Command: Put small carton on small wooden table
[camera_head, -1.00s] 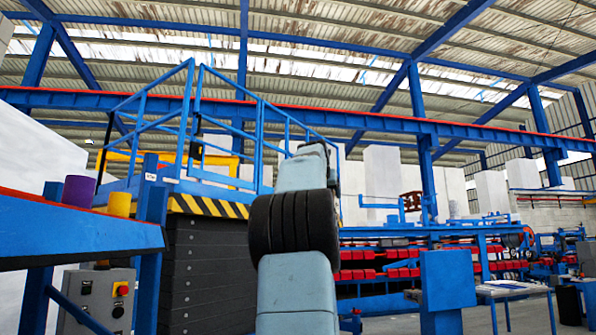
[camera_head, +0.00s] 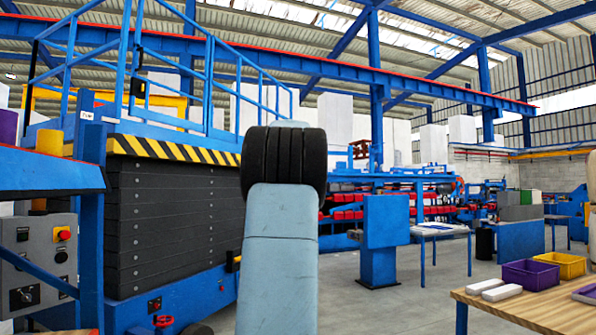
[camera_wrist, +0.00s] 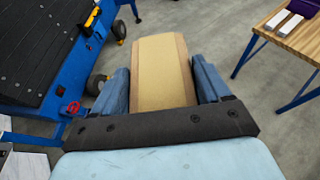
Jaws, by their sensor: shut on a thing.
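The small carton (camera_wrist: 162,75) is a tan-brown box in the wrist view. My gripper (camera_wrist: 163,88) is shut on it, with a blue-grey finger on each side. The small wooden table (camera_head: 540,310) has a light wooden top and stands at the lower right in the head view. It also shows at the upper right in the wrist view (camera_wrist: 284,46). The carton is held above the floor, apart from the table and to its left in the wrist view. In the head view my arm shows, but the gripper and carton are hidden.
On the table are a purple bin (camera_head: 531,274), a yellow bin (camera_head: 560,265) and white blocks (camera_head: 492,290). A blue machine with dark stacked panels (camera_head: 170,220) stands at left.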

